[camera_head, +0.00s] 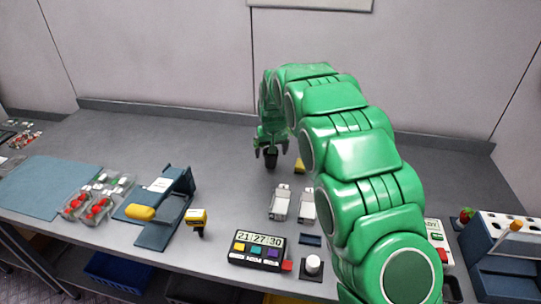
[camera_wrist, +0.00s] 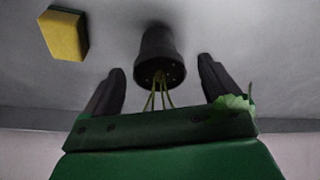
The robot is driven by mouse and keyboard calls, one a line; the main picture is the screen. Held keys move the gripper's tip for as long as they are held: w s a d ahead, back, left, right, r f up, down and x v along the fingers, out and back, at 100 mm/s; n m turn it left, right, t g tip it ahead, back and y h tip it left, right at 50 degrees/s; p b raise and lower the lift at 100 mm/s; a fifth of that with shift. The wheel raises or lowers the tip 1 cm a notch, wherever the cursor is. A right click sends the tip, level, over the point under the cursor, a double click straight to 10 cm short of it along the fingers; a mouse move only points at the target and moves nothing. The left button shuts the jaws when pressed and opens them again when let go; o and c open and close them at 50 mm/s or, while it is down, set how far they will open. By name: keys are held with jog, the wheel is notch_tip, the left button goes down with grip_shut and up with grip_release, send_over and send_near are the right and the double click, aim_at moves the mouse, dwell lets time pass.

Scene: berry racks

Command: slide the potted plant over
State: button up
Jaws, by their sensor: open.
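The potted plant's dark pot (camera_head: 270,158) stands on the grey bench below my gripper (camera_head: 270,138), towards the back wall. In the wrist view the pot (camera_wrist: 158,55) appears upside down, with thin green stems running towards the gripper's base and a leafy bit (camera_wrist: 233,103) by the right finger. My gripper (camera_wrist: 161,66) is open, one dark finger on each side of the plant. Gaps show between both fingers and the pot. Most of the foliage is hidden by the gripper.
A yellow block (camera_wrist: 65,35) lies beside the pot; it also shows in the head view (camera_head: 299,166). Two pale devices (camera_head: 280,203) and a timer (camera_head: 257,249) stand nearer the front. A blue stand (camera_head: 160,210) is at left. The bench left of the plant is clear.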

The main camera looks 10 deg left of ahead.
jog(key=shift+v, duration=1.95)
